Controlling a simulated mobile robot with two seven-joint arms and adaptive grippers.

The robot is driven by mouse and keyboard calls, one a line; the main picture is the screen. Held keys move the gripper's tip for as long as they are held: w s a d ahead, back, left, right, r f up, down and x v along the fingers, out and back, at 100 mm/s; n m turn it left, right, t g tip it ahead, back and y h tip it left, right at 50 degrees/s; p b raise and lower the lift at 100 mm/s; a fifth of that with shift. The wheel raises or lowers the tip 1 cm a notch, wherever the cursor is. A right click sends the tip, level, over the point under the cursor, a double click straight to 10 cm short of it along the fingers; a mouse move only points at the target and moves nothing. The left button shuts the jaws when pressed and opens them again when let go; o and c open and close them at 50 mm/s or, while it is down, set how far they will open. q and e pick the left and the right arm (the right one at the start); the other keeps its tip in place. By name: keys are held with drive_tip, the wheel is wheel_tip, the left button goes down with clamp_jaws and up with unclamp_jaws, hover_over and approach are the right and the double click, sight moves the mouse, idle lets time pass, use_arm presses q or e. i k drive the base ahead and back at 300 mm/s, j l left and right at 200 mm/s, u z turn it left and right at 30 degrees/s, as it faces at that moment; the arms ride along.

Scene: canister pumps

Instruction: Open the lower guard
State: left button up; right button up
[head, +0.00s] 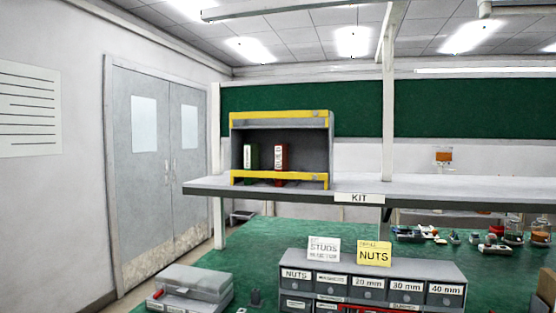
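A grey open-fronted rack (310,150) stands on the raised shelf in the head view. A yellow bar, seemingly the lower guard (278,180), runs across the front of its bottom opening, level and in front of the canisters' feet. A second yellow bar, the upper guard (280,120), runs along the rack's top front. Behind the lower bar stand a green canister (251,157) and a red canister (281,157), both upright, with pale labels too small to read. Neither of my grippers is in view.
The white shelf (440,190) bears a KIT label and a post. Below it, the green bench (260,240) carries a drawer unit (450,270), NUTS and STUDS signs, and a grey case (195,282). Small parts and jars stand at right. A yellow-grey object (546,288) is cut off there.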

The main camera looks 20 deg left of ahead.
sight(286, 175)
drive_tip(key=i+u, duration=0.1)
drive_tip(key=i, duration=0.4)
drive_tip(key=i+l+u, duration=0.1)
drive_tip(key=i, duration=0.4)
drive_tip(key=i+l, duration=0.05)
